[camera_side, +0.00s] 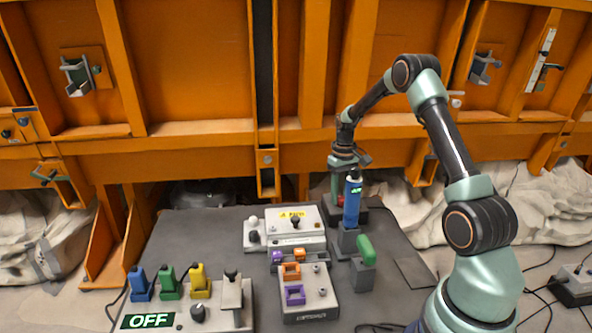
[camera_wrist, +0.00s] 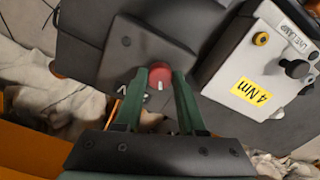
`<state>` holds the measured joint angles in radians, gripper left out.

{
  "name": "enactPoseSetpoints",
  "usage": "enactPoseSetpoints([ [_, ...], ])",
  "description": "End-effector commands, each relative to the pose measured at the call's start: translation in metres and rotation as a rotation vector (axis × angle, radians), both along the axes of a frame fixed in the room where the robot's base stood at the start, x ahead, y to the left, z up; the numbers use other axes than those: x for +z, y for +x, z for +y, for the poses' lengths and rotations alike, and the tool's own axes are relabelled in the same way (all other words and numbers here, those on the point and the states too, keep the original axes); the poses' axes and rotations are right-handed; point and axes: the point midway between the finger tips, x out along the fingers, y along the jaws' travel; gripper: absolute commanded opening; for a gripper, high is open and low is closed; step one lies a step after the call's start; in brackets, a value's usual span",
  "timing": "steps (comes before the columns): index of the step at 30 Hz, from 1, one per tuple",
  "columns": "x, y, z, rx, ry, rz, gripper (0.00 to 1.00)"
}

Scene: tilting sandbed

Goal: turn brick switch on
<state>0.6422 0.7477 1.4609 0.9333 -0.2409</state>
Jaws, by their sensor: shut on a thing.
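A round red knob (camera_wrist: 161,76) with a white pointer line sits on a dark box (camera_wrist: 128,48) in the wrist view. White lettering beside it is partly hidden, so I cannot read which switch it is. My gripper (camera_wrist: 157,78) has its two green fingers on either side of the knob and is shut on it. In the side view my gripper (camera_side: 338,182) reaches down at the back right of the grey table, over a dark box (camera_side: 378,216). A blue upright handle (camera_side: 352,206) with a small green label partly hides the gripper there.
A light panel (camera_wrist: 262,60) with a yellow "4 Nm" label lies close to the right of my gripper in the wrist view. Blue, green and yellow levers and an "OFF" sign (camera_side: 148,320) are at front left. A green lever (camera_side: 366,250) stands in front of the blue handle.

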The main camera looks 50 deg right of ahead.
Motion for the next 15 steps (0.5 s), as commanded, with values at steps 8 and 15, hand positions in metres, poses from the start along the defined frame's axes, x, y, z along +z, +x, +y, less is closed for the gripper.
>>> enactPoseSetpoints([
  [8,0.0010,0.0004,-0.0002,-0.104,0.000,-0.001,0.00],
  [15,0.0014,0.0006,-0.0002,-0.299,0.000,-0.001,0.00],
])
